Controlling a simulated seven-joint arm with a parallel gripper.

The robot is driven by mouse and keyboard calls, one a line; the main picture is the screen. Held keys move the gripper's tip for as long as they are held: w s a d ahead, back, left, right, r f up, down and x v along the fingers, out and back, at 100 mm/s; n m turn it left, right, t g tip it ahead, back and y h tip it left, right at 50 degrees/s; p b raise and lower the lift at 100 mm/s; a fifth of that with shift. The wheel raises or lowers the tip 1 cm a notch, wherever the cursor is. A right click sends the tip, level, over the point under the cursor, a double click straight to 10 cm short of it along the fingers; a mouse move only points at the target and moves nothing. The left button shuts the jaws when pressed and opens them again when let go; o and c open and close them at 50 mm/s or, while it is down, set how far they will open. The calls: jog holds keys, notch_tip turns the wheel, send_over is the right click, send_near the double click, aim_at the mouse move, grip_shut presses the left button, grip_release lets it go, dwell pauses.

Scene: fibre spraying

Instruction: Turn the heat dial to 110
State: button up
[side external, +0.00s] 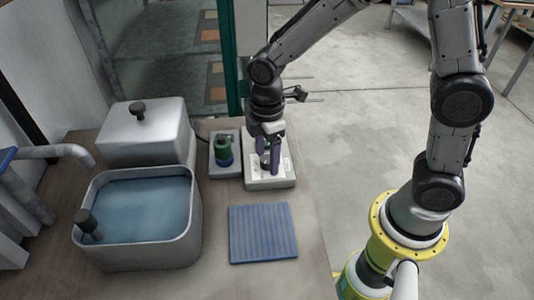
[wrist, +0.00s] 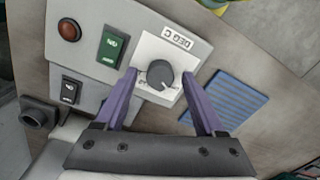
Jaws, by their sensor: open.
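The heat dial (wrist: 160,74) is a dark round knob on a white plate marked "DEG C" in the wrist view. A pale pointer mark shows near its lower edge, but the numbers are too small to read. My gripper (wrist: 164,78) is open, with one purple finger on each side of the dial; I cannot tell whether they touch it. In the side view my gripper (side external: 269,160) points down over the white control box (side external: 281,182), and its fingers partly hide the dial.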

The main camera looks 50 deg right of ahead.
grip_shut()
dwell(0.3)
